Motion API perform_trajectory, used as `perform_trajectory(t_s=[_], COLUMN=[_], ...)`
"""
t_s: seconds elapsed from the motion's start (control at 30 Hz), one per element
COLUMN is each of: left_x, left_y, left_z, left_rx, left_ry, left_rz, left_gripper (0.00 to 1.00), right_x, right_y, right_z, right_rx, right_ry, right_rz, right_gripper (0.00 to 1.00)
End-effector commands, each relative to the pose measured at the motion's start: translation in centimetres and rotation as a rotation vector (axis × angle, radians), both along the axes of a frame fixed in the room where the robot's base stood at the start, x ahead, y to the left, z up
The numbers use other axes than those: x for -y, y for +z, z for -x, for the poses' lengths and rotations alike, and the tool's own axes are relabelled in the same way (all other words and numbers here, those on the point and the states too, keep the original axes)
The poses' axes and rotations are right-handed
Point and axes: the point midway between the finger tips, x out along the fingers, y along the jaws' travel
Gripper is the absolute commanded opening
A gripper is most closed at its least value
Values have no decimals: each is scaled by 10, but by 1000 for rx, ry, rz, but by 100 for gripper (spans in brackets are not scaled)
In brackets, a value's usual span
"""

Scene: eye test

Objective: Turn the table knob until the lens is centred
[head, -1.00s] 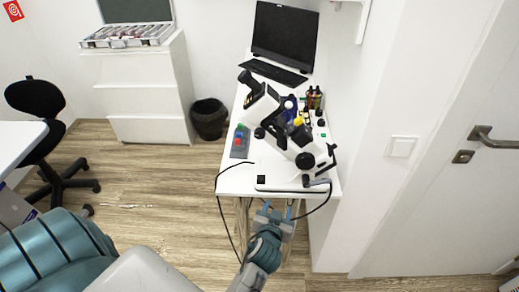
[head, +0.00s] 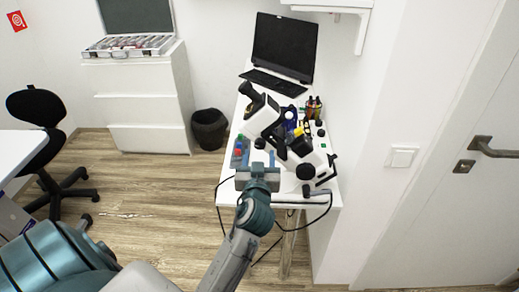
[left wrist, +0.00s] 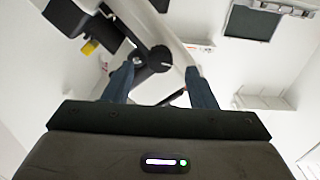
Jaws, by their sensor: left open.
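A white and black optical instrument (head: 262,115) with an eyepiece tube stands on the narrow white table (head: 228,192). It has a large round black knob (head: 306,172) on its near right side and a smaller black knob (head: 259,143) on its left. My left gripper (head: 257,160) is open at the table's front, just on the near side of the smaller knob. In the left wrist view, a dark part of the instrument (left wrist: 158,58) shows beyond and between the open fingertips (left wrist: 160,82); contact is not clear. I cannot make out the lens or which knob is the table knob.
A grey block with coloured buttons (head: 238,150) lies left of the instrument. A black cable (head: 322,212) hangs at the front edge. The wall is close on the right.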

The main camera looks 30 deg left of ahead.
Motion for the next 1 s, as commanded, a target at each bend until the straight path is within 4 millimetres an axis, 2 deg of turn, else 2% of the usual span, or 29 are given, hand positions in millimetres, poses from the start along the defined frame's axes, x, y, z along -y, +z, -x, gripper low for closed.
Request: perform_trajectory(t_s=[0.2,0.57,0.67,0.8,1.0], left_x=[-14,-17,-17,-17,-17], left_y=[0,0,0,0,-1], left_z=[-22,-27,-27,-27,-27], left_rx=[-1,-1,-1,-1,-23], left_ry=[0,0,0,0,0], left_rz=[-1,0,0,0,-38], left_gripper=[51,51,36,8,7], right_x=[0,0,1,2,3], right_y=[2,2,2,2,1], right_z=[2,3,2,2,2], right_rx=[-3,-5,-5,-4,-4], right_ry=[0,0,0,-1,0], right_rz=[0,0,0,2,3], right_gripper=[36,36,36,36,36])
